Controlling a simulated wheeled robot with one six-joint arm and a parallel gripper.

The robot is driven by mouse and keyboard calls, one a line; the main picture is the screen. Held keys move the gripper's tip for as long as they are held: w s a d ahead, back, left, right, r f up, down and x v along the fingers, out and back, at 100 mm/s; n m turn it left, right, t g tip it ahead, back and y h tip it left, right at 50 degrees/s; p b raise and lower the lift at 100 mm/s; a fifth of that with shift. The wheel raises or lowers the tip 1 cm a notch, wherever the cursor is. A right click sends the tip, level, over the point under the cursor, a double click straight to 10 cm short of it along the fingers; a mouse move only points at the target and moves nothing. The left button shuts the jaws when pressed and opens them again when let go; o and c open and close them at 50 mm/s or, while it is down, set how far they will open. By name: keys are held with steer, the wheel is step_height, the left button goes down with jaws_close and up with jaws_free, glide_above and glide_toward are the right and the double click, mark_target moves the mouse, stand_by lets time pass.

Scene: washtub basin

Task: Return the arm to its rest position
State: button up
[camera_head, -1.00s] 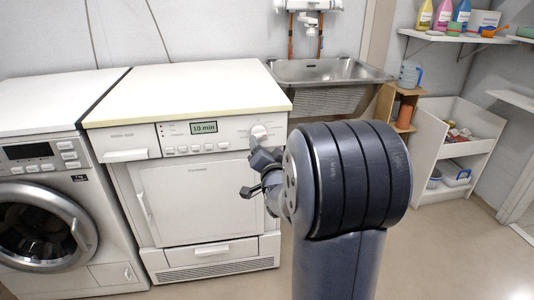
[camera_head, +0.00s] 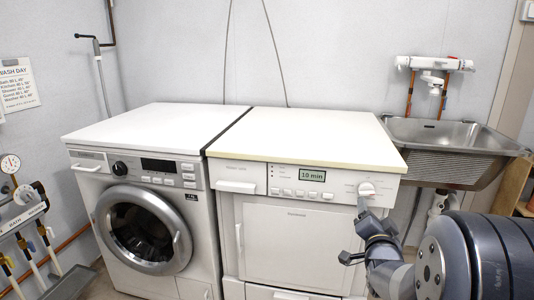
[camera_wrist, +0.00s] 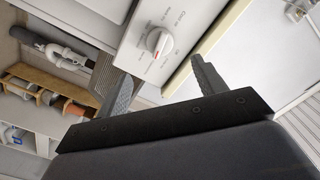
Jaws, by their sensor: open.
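My gripper (camera_head: 358,238) is open and empty in front of the dryer at the right. Its two fingers stand apart in the wrist view (camera_wrist: 160,82), with the white dial (camera_wrist: 158,41) showing beyond and between them, apart from both. In the head view the dial (camera_head: 366,189) sits at the right end of the dryer panel, just above the fingertips. The dryer (camera_head: 290,235) is white with a closed door, and its display (camera_head: 312,176) reads 10 min. My dark arm fills the lower right corner.
A front-loading washer (camera_head: 150,222) stands left of the dryer. A metal sink (camera_head: 450,140) with a wall tap (camera_head: 434,65) is at the right, close behind my arm. The machine tops are bare.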

mark_target(368, 195)
steer(key=b+x, duration=0.1)
steer(key=x, duration=0.9)
steer(key=shift+s, duration=0.1)
